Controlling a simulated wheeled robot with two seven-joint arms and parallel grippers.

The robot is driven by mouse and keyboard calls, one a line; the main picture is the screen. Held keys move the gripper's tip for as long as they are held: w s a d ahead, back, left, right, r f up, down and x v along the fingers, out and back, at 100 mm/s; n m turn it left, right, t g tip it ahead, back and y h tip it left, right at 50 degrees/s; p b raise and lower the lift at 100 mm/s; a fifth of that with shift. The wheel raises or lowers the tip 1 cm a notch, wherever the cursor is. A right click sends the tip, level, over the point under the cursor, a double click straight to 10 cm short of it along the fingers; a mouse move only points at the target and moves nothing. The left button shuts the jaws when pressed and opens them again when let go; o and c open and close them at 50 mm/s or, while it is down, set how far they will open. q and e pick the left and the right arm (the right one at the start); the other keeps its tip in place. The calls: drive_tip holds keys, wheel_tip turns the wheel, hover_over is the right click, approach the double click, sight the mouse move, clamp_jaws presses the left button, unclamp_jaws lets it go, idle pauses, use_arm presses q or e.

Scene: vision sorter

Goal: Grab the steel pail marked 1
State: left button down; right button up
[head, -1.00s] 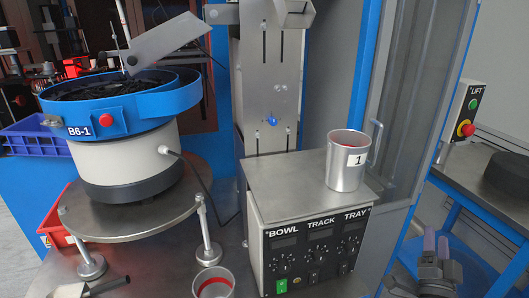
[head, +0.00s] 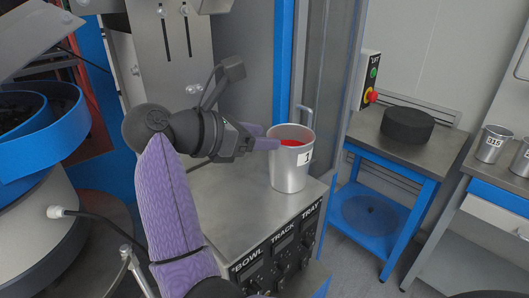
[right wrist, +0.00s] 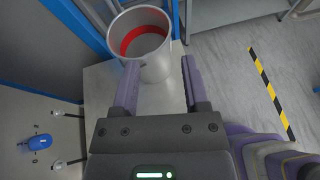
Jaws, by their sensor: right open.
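The steel pail marked 1 (head: 290,172) stands upright on top of the control box labelled BOWL, TRACK, TRAY, near its right edge. Red shows inside it. My right gripper (head: 264,138) is open at the pail's left side, by the upper wall, with the fingers pointing towards it. In the right wrist view the pail (right wrist: 153,68) is just ahead of the fingers (right wrist: 160,62), off to the left, with the left finger overlapping its wall. I cannot tell whether that finger touches it. My left gripper is out of view.
The control box top (head: 225,215) is bare left of the pail. A steel upright panel (head: 175,50) stands behind. The blue feeder bowl (head: 45,150) is at left. A blue-framed bench (head: 395,150) with a black disc (head: 407,125) and a pail marked 315 (head: 491,145) are at right.

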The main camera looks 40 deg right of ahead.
sight(298, 157)
drive_tip(key=x, duration=0.4)
drive_tip(key=f+x, duration=0.1)
drive_tip(key=x, duration=0.4)
drive_tip(key=shift+s+f, duration=0.1)
drive_tip(key=shift+s, duration=0.15)
clamp_jaws()
drive_tip(key=shift+b, duration=0.3)
idle(0.6)
